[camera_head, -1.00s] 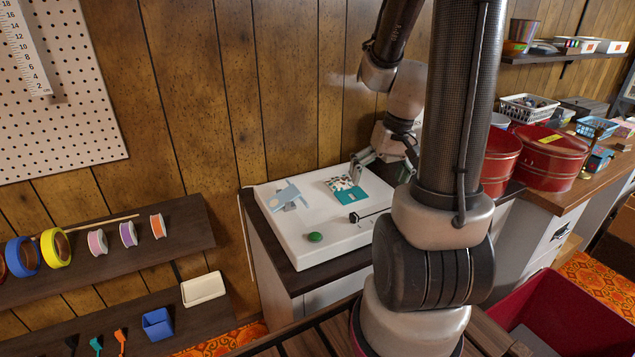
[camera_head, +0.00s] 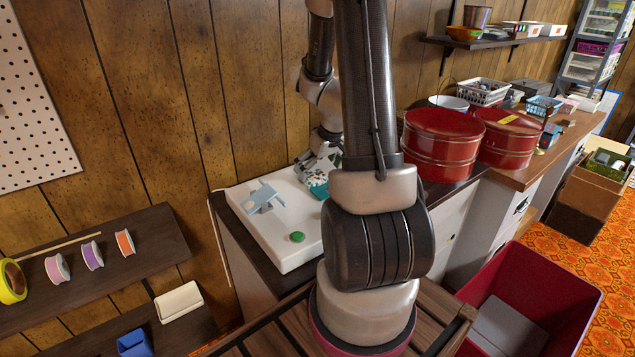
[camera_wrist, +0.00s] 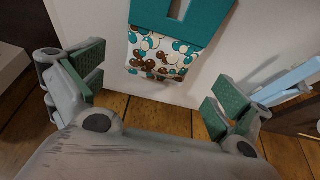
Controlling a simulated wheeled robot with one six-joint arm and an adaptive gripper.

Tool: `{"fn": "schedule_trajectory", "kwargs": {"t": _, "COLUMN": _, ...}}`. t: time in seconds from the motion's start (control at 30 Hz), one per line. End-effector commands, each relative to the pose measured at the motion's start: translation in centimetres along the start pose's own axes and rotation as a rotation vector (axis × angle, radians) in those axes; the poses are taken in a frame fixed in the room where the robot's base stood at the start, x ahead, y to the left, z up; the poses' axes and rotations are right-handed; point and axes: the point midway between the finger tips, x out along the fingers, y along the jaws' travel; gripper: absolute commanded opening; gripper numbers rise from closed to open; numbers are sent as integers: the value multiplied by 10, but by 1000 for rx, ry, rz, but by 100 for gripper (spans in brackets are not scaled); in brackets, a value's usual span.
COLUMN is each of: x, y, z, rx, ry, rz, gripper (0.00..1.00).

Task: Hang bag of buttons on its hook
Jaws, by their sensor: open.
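The bag of buttons (camera_wrist: 163,56) has a teal header with a slot and a clear pouch of teal, white and brown buttons. It lies on a white panel (camera_head: 282,247). In the head view only part of the bag (camera_head: 319,189) shows beside my arm. My gripper (camera_wrist: 152,88) is open, with green pads on both fingers. The pouch's end lies ahead of the gap between them, and nothing is held. In the head view my gripper (camera_head: 322,160) is just above the bag, partly hidden. I cannot make out the bag's hook in these frames.
A light blue piece (camera_head: 264,197) and a green button (camera_head: 297,237) are on the panel. Red round tins (camera_head: 442,140) stand to the right. A pegboard (camera_head: 30,110) hangs on the wall at left, above a shelf with ribbon spools (camera_head: 92,255).

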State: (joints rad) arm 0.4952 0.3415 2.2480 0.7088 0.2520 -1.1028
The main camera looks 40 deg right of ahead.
Motion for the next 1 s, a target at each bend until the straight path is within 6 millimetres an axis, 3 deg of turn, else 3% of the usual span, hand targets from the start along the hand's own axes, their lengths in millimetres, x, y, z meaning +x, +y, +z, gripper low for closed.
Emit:
{"fn": "schedule_trajectory", "kwargs": {"t": 0.2, "x": 29, "y": 1, "z": 1, "rx": 2, "ry": 0, "rz": 0, "gripper": 100}}
{"fn": "schedule_trajectory", "kwargs": {"t": 0.47, "x": 31, "y": 1, "z": 0, "rx": 0, "ry": 1, "rz": 1, "gripper": 100}}
{"fn": "schedule_trajectory", "kwargs": {"t": 0.7, "x": 31, "y": 1, "z": 1, "rx": 0, "ry": 1, "rz": 1, "gripper": 56}}
{"fn": "schedule_trajectory", "kwargs": {"t": 1.0, "x": 30, "y": 1, "z": 0, "rx": 0, "ry": 1, "rz": 1, "gripper": 56}}
